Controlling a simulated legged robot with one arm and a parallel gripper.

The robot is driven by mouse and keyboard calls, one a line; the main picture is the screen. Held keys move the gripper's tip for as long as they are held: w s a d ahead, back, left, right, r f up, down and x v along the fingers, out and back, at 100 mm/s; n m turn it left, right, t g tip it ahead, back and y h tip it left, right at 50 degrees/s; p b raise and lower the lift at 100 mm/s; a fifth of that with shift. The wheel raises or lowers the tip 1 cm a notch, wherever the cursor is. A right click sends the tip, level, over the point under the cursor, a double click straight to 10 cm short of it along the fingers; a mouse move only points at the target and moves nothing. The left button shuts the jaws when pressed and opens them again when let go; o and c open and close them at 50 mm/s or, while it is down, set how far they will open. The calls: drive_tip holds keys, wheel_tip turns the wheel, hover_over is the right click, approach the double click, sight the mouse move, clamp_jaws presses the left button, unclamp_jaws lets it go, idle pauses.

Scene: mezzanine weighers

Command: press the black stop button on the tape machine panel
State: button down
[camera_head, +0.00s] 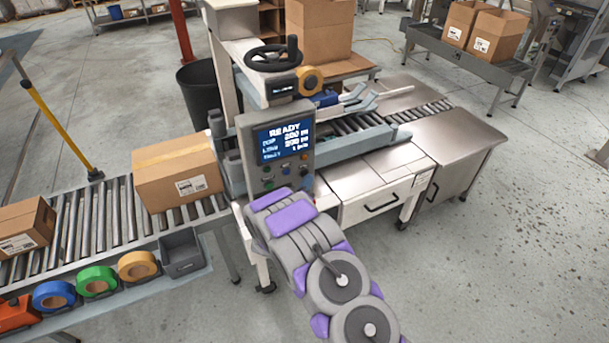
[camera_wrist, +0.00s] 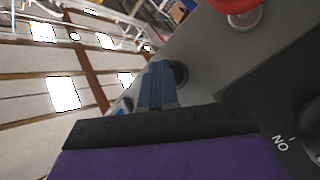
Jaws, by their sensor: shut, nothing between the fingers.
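The tape machine panel (camera_head: 244,147) is a grey upright box with a lit blue screen reading READY and small buttons below it. In the wrist view the panel face (camera_wrist: 215,55) runs across the upper right. A round black button (camera_wrist: 181,73) stands out from it. My gripper (camera_wrist: 159,72) is shut and empty, with its blue-grey fingertips right beside the black button. I cannot tell whether they touch it. In the head view my arm's wrist hides the gripper and the panel's lower edge.
A red mushroom button (camera_wrist: 236,5) sits above the black one. A dark dial (camera_wrist: 312,130) marked ON is at the right. A cardboard box (camera_head: 178,172) lies on the roller conveyor (camera_head: 100,215) left of the panel.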

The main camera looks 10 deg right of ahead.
drive_tip(key=shift+s+d, duration=0.15)
drive_tip(key=shift+s, duration=0.45)
drive_tip(key=s, duration=0.1)
drive_tip(key=s+d, duration=0.1)
drive_tip(key=s, duration=0.2)
drive_tip(key=shift+s+d+p, duration=0.3)
drive_tip(key=shift+s+p, duration=0.05)
drive_tip(key=shift+s, duration=0.05)
drive_tip(key=shift+w, duration=0.1)
idle(0.6)
